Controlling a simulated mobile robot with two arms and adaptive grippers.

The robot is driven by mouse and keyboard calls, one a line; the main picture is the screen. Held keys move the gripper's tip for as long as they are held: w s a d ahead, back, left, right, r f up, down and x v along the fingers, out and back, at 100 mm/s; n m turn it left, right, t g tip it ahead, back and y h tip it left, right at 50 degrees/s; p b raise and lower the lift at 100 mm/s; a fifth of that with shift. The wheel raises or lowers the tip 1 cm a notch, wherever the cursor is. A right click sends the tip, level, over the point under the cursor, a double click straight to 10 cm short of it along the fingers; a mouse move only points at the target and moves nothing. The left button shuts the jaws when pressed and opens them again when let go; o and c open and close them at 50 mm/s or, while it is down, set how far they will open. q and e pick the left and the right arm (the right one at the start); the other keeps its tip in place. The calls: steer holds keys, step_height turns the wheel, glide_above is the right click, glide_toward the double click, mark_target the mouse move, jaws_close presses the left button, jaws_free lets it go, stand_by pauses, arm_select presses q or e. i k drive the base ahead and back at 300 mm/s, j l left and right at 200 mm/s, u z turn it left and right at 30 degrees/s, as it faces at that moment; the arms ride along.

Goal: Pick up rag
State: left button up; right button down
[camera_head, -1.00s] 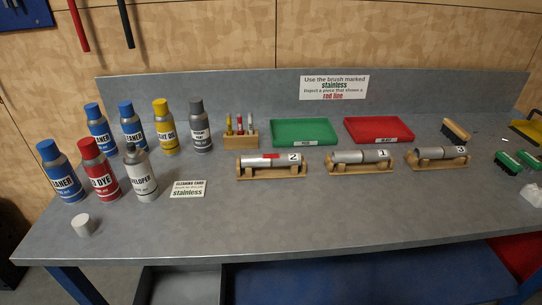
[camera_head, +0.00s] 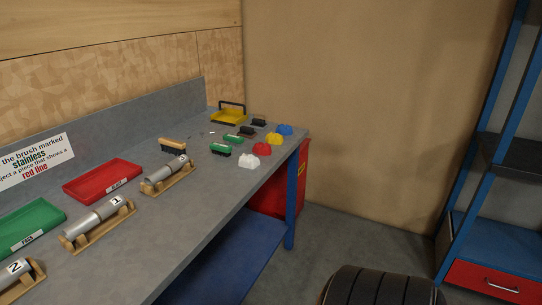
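Several crumpled rags lie in a row along the right end of the grey workbench (camera_head: 212,195). The white rag (camera_head: 249,161) is nearest, close to the front edge. Behind it come a red rag (camera_head: 262,149), a yellow rag (camera_head: 274,138) and a blue rag (camera_head: 284,130). All rest on the bench top with nothing holding them. Neither of my grippers shows in the head view.
Beside the rags lie a green brush (camera_head: 220,149) and other small brushes. A yellow tray with a dark handle (camera_head: 228,115) stands behind. A red bin (camera_head: 285,190) is below the bench end. A dark ribbed object (camera_head: 382,287), unclear, is at the bottom. A shelf (camera_head: 490,215) stands right.

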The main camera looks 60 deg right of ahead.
mark_target(251, 161)
steer(key=z, duration=1.75)
steer(key=u, duration=1.25)
steer(key=i+l+u, duration=0.15)
steer(key=l, duration=0.6)
steer(key=l+u, duration=0.1)
steer(key=l, duration=0.65)
